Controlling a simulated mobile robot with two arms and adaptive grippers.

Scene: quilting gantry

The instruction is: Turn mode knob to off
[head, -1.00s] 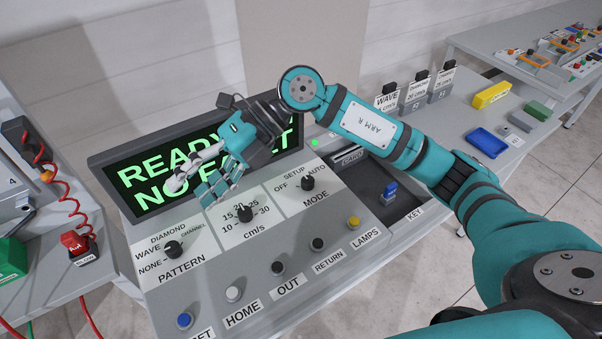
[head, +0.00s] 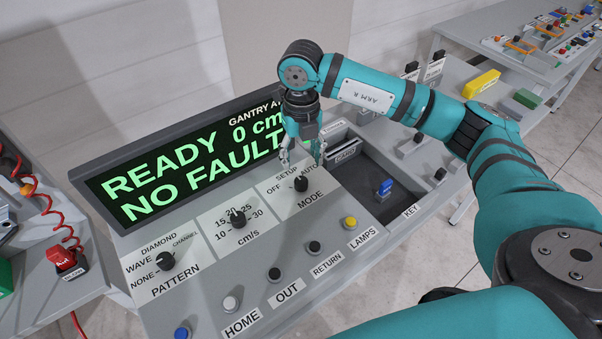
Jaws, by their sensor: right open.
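The mode knob (head: 301,184) is a small black knob on the white MODE plate at the right of the sloped control panel (head: 213,283). Its plate reads OFF at left, SETUP at top and AUTO at right. I cannot tell surely which label its pointer faces. My right gripper (head: 303,164) is open and points down just above and behind the knob, its fingers apart and empty. A gap seems to remain between fingertips and knob. My left gripper is not in view.
The lit display (head: 185,165) reads READY, 0 cm, NO FAULT and stands behind the panel. The cm/s knob (head: 238,218) and pattern knob (head: 166,261) are left of the mode knob. Push buttons, such as the yellow one (head: 350,223), line the front. A key tray (head: 372,206) lies right.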

